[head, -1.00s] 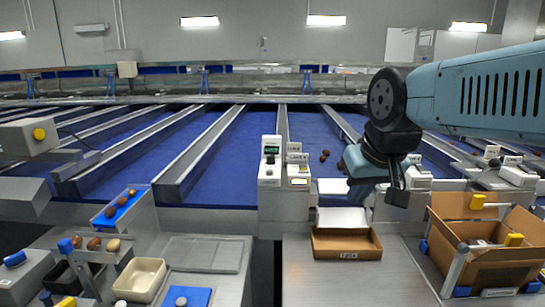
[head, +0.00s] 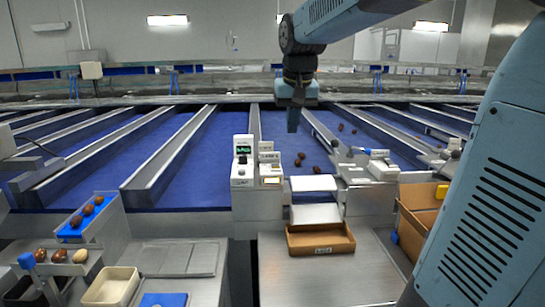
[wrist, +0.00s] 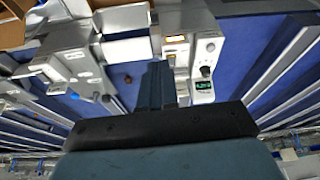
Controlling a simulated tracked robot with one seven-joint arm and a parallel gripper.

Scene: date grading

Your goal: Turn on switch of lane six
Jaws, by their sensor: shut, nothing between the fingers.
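A white control box with a green display and a dark knob (head: 243,163) stands at the head of a divider, left of centre. A labelled white box (head: 269,168) with a lit yellow panel is beside it. Another white box (head: 383,167) sits to the right, with a blue-tipped lever near it. The lane labels are too small to read surely. My gripper (head: 293,128) is shut and empty, pointing down over the blue belt, up and right of the display box and touching nothing. The wrist view shows its fingers (wrist: 155,88) near the display box (wrist: 203,72).
Brown dates (head: 300,158) lie on the blue belt below my gripper. An open cardboard tray (head: 320,250) sits in front of the boxes, and a larger carton (head: 412,225) is right of it. Metal dividers separate the lanes. A cream bin (head: 110,297) is at lower left.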

